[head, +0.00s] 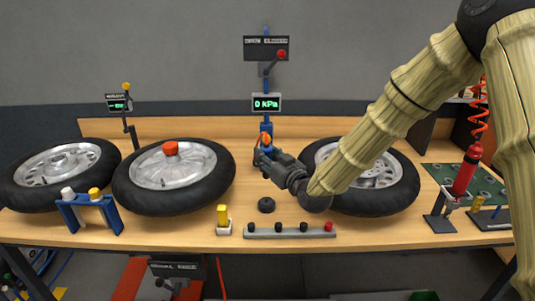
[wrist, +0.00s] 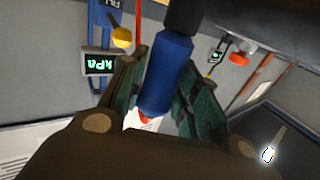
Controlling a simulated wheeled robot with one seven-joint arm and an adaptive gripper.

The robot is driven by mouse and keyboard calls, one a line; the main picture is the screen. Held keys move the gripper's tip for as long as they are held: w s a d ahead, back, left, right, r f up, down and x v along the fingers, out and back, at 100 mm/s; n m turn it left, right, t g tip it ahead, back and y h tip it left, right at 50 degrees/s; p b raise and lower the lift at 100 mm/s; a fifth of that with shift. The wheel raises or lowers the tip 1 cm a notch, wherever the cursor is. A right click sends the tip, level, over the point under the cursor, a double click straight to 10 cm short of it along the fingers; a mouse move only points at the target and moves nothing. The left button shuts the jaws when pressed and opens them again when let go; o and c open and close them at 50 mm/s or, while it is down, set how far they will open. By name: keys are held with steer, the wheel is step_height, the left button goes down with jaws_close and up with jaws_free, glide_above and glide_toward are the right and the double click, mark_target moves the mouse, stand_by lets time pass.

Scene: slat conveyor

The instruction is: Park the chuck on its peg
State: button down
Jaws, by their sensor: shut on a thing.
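The chuck (wrist: 166,75) is a blue cylinder with a dark end and an orange-red tip. In the wrist view it sits between the green-padded fingers of my gripper (wrist: 162,95), which is shut on it. In the head view my gripper (head: 264,160) is at the foot of the blue gauge post (head: 266,88), between the middle and right wheels; the chuck is mostly hidden there by the fingers. The gauge (head: 266,103) reads 0 kPa. I cannot make out the chuck's peg for certain.
Wheels with tyres lie at left (head: 60,173), middle (head: 172,175) and right (head: 375,180). A blue stand (head: 90,212), a yellow-topped block (head: 223,218), a black ring (head: 266,205) and a grey button bar (head: 290,231) line the front. A red cylinder (head: 465,172) stands at right.

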steer(key=shift+w+a+f+b, duration=0.15)
steer(key=shift+f+b, duration=0.15)
steer(key=shift+f, duration=0.65)
steer(key=shift+f+b, duration=0.7)
steer(key=shift+f, duration=0.8)
steer(key=shift+f+b, duration=1.25)
steer(key=shift+f, duration=0.4)
steer(key=shift+s+f+b, duration=0.2)
steer(key=shift+f+b, duration=0.55)
steer(key=shift+f, duration=0.1)
steer(key=c, duration=1)
jaws_free()
steer(key=shift+r, duration=0.1)
steer(key=shift+r+p, duration=2.6)
steer(key=shift+r, duration=2.8)
